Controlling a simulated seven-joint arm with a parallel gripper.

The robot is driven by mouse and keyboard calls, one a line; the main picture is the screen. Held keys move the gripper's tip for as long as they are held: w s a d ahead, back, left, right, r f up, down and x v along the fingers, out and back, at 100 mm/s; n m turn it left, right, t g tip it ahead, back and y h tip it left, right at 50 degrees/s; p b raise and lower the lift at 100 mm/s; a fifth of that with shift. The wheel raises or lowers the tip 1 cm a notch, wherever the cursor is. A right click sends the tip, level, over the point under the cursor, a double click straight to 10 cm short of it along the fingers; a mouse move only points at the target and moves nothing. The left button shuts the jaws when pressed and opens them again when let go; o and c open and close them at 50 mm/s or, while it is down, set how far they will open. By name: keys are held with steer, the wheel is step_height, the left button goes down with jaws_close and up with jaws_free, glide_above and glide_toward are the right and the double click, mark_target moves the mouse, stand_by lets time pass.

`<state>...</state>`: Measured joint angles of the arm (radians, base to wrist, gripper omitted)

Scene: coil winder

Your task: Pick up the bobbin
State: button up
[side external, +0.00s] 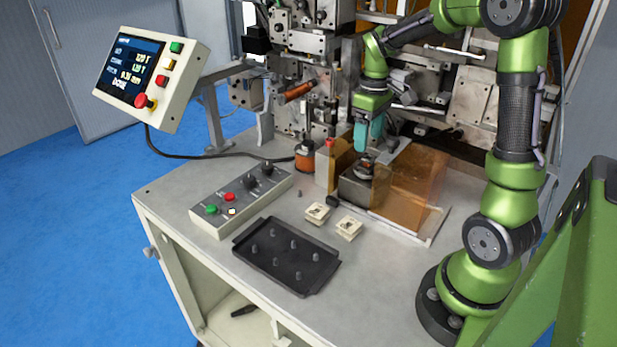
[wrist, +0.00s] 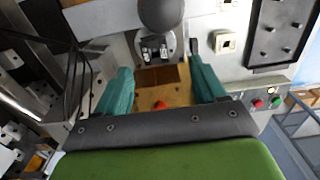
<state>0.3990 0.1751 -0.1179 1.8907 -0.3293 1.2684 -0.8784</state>
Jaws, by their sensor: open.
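Two small cream, square, bobbin-like pieces lie on the bench in the side view, one at the left (side external: 318,212) and one at the right (side external: 349,228). One of them shows in the wrist view (wrist: 227,40), right of my right-hand finger. I cannot tell for sure which piece is the task's bobbin. My gripper (side external: 367,150) has teal fingers and points down over a grey block fixture (side external: 355,188), behind the cream pieces. In the wrist view my gripper (wrist: 160,65) is open, with no held piece visible between the fingers. A small dark-and-reddish part sits below it, mostly hidden.
A black tray with pegs (side external: 285,256) lies at the front. A control box with buttons (side external: 240,200) stands left. An orange clear guard (side external: 408,184) is right of the fixture. A copper-coloured spool (side external: 304,157) and winder machinery stand behind. A black knob (wrist: 160,12) shows ahead.

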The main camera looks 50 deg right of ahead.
steer(key=shift+d+f, duration=0.2)
steer(key=shift+f, duration=1.3)
steer(key=shift+d+f, duration=0.15)
steer(key=shift+f, duration=1.35)
steer(key=c, duration=1.1)
steer(key=shift+r, duration=0.1)
step_height(320, 180, up, 10)
steer(key=shift+f, duration=0.1)
